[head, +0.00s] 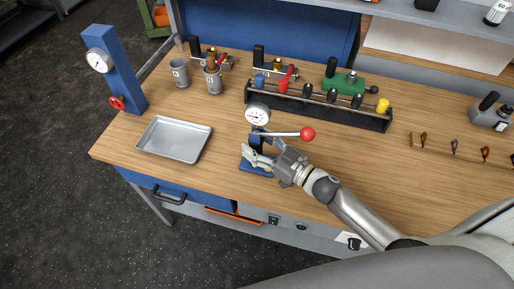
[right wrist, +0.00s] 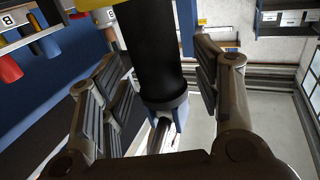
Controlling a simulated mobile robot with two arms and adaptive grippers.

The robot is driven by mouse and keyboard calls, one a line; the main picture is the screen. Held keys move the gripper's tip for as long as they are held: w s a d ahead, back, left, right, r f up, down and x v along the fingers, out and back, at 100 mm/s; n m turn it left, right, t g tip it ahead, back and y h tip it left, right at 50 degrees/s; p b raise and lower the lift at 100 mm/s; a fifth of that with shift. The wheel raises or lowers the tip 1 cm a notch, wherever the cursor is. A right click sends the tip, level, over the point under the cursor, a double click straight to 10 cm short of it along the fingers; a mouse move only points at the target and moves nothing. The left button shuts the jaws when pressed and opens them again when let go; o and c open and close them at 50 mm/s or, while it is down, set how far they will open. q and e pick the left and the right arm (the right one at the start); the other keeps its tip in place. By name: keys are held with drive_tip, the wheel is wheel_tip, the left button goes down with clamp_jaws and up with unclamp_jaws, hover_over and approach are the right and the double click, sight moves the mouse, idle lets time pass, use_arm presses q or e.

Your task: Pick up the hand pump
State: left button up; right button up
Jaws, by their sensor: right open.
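The hand pump (head: 256,139) stands near the front middle of the wooden bench. It has a blue body and base, a round white gauge above, and a lever with a red ball pointing right. My right gripper (head: 262,156) is low at the front of the pump, over its base, and partly hides it. In the right wrist view, the gripper (right wrist: 158,85) is open, with a thick black cylinder (right wrist: 151,50) between its fingers, apparently part of the pump. Gaps show beside the cylinder. My left gripper is not in view.
A metal tray (head: 174,139) lies left of the pump. A black tool rack (head: 318,108) stands close behind it. The bench front edge is close to my gripper.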

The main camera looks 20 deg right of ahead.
drive_tip(key=shift+w+a, duration=0.2)
drive_tip(key=shift+w, duration=0.1)
clamp_jaws()
idle(0.4)
drive_tip(key=shift+w+r, duration=0.1)
drive_tip(key=shift+r, duration=0.15)
